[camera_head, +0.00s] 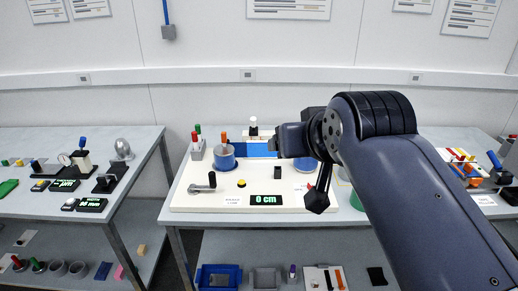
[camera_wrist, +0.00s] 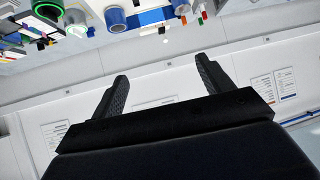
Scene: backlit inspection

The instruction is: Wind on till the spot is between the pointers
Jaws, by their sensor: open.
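In the head view, a cream winding board (camera_head: 190,203) stands on the middle table. A blue roll (camera_head: 225,160) is at its left, and a blue strip (camera_head: 260,150) runs right from it. My arm hides the strip's right end and much of the right side. A dark crank (camera_head: 203,187) is at front left, beside a yellow button (camera_head: 241,183) and a display (camera_head: 266,200) reading "0 cm". I cannot make out a spot or pointers. My gripper (camera_head: 316,200) hangs by the board's right part. In the wrist view its fingers (camera_wrist: 161,70) are apart and empty.
Colored pegs in a grey holder (camera_head: 197,152) stand at the board's back left. A table with instruments (camera_head: 80,165) is on the left, another with colored items (camera_head: 480,175) on the right. Bins (camera_head: 218,277) sit on the shelf below.

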